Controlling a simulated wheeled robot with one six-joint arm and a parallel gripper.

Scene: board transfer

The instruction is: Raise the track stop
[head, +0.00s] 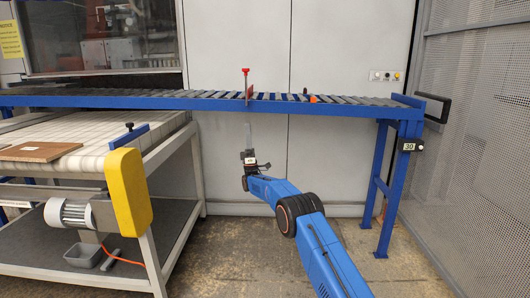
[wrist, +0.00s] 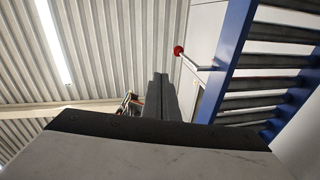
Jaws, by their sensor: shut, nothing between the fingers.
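The track stop (head: 250,92) is a small red plate with a thin post and red knob, upright at the near rail of the roller track (head: 350,100) in the head view. In the wrist view, a red ball knob (wrist: 179,50) on a metal rod shows beside the blue rail, right of my fingers. My gripper (head: 248,152) is below the near rail, under the stop, pointing up. Its dark fingers (wrist: 160,82) are shut with nothing between them, apart from the knob. A thin pale strip shows between gripper and rail; I cannot tell what it belongs to.
A belt conveyor (head: 95,132) with a brown board (head: 38,152) and a yellow guard (head: 128,188) stands at the left. A blue track leg (head: 385,185) and a mesh fence (head: 485,150) are at the right. The floor between is clear. A small orange piece (head: 313,99) sits on the track.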

